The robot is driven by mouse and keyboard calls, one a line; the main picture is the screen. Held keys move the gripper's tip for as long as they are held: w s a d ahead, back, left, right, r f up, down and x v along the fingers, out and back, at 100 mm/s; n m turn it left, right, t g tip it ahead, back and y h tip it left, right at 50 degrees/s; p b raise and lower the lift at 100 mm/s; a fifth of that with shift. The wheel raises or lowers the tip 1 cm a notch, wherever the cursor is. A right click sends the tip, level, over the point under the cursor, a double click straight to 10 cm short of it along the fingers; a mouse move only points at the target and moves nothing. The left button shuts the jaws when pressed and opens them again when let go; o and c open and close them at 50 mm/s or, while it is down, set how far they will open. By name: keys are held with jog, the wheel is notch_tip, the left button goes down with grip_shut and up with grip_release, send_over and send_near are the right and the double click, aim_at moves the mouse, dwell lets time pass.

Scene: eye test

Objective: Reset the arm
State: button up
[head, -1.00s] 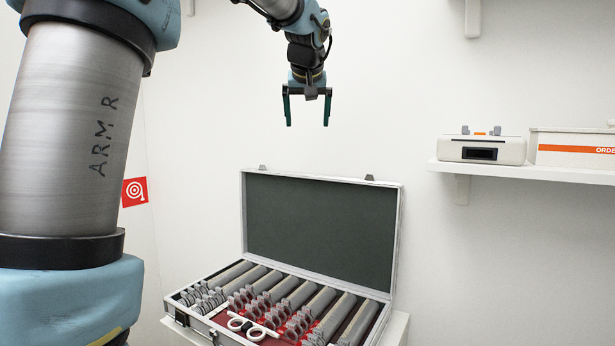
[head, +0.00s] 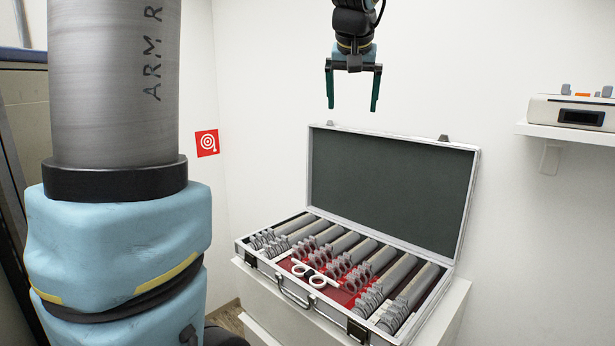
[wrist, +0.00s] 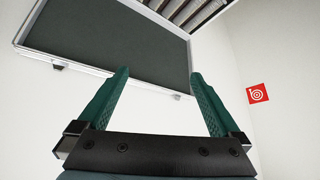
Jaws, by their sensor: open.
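My gripper (head: 351,92) hangs from my arm above the case, fingers pointing down. Its two green fingers are wide apart with nothing between them. In the wrist view my gripper (wrist: 158,95) is also open and empty. The lens case (head: 388,190) stands open below it, its dark lid raised. The lid also shows in the wrist view (wrist: 110,42), beyond the fingers and apart from them as far as I can tell.
The case holds rows of grey lenses (head: 345,258) and a white trial frame (head: 315,275) on red lining. It rests on a white shelf (head: 448,318). A white device (head: 572,112) sits on a wall shelf at right. A red sign (head: 207,143) is on the wall. The air around my gripper is clear.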

jog(key=s+a+f+g+y+b, duration=0.1)
jog(key=s+a+f, duration=0.1)
jog(key=a+f, duration=0.5)
jog(key=s+a+f+g, duration=0.1)
jog(key=s+a+f, duration=0.15)
jog(key=f, duration=0.75)
jog(key=s+a+f+n+g, duration=0.1)
jog(key=s+a+f, duration=0.4)
jog(key=s+f, duration=0.1)
jog(key=s+a+f+n+g+b, duration=0.1)
jog(key=s+a+f+g, duration=0.1)
jog(key=s+a+f, duration=0.3)
notch_tip(320, 180, down, 5)
jog(key=shift+s+a+r+b, duration=0.2)
jog(key=shift+s+a+b, duration=0.15)
jog(key=shift+s, duration=0.4)
dwell(3.7)
